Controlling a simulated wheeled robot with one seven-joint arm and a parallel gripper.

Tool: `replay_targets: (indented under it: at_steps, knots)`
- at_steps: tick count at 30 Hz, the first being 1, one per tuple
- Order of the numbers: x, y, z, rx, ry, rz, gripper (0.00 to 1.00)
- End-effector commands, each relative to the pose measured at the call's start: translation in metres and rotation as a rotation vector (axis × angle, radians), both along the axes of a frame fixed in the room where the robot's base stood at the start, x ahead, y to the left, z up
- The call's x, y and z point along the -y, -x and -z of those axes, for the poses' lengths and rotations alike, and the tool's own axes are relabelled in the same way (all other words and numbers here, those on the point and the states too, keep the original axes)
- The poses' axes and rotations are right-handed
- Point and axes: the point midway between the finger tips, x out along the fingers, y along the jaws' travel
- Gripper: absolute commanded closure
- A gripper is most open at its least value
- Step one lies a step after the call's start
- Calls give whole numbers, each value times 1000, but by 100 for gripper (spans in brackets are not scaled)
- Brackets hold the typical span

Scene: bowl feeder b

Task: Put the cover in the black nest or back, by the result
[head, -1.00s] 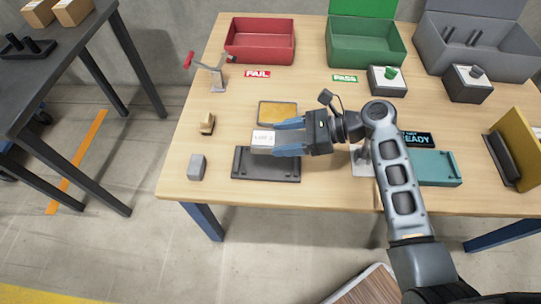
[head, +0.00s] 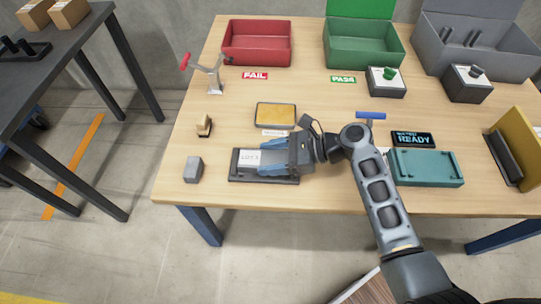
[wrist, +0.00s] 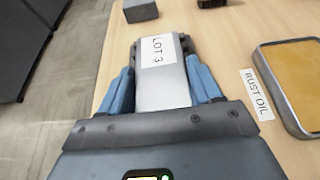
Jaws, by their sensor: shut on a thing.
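The cover (head: 250,158) is a pale grey block with a white label, which reads LOT 3 in the wrist view (wrist: 157,52). My gripper (head: 264,158) is shut on its two long sides with blue fingers, also plain in the wrist view (wrist: 166,90). The black nest (head: 262,181) lies at the table's front left. The cover is over the nest, low and close to it; I cannot tell if it is seated. A dark display (head: 412,139) reads READY. The red FAIL bin (head: 257,63) and green PASS bin (head: 364,61) stand at the back.
A rust-oil tray (head: 275,115) with a yellow pad lies behind the nest. A grey block (head: 193,169) is left of it. A teal fixture (head: 425,168) stands right of my arm. A red-handled clamp (head: 213,75) stands back left.

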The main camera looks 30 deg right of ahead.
Motion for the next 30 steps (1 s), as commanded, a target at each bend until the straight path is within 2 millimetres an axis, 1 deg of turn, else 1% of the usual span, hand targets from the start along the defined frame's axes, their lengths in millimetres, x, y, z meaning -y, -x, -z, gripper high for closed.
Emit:
replay_targets:
  at_steps: [1,2,9,18,20,23,30]
  knots:
    - [0,0,1,1,-1,0,86]
    - [0,0,1,-1,-1,0,34]
    - [0,0,1,0,0,0,11]
    - [0,0,-2,1,1,0,11]
    - [4,3,-4,0,0,1,11]
    - [15,10,-10,0,0,2,11]
    - [52,37,-29,0,1,3,11]
